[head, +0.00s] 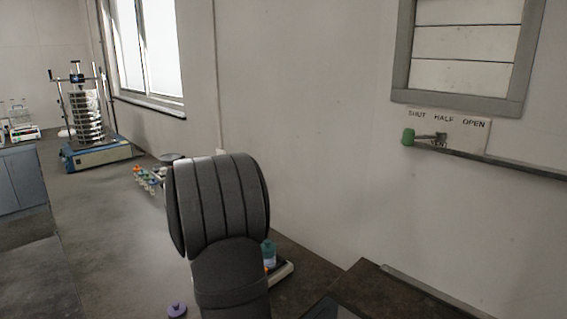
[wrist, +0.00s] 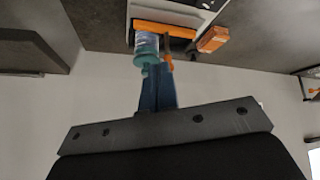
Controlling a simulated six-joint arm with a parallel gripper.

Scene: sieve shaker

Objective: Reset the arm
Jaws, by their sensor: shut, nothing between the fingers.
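My arm (head: 222,215) stands large and dark in the middle foreground of the head view. My gripper does not show clearly there. In the wrist view my gripper (wrist: 157,70) shows as blue fingers reaching up from a dark grey bar. The fingers are shut with nothing between them. A jar with a teal lid (wrist: 146,50) appears close to the fingertips in that view. I cannot tell the gap between them. The jar also shows partly behind my arm in the head view (head: 268,252).
A sieve shaker (head: 85,115) with stacked sieves stands at the back left. A rack of small vials (head: 148,178) lies near the wall. A purple knob (head: 176,309) is at the bottom. A vent lever with a green knob (head: 408,137) is on the right wall.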

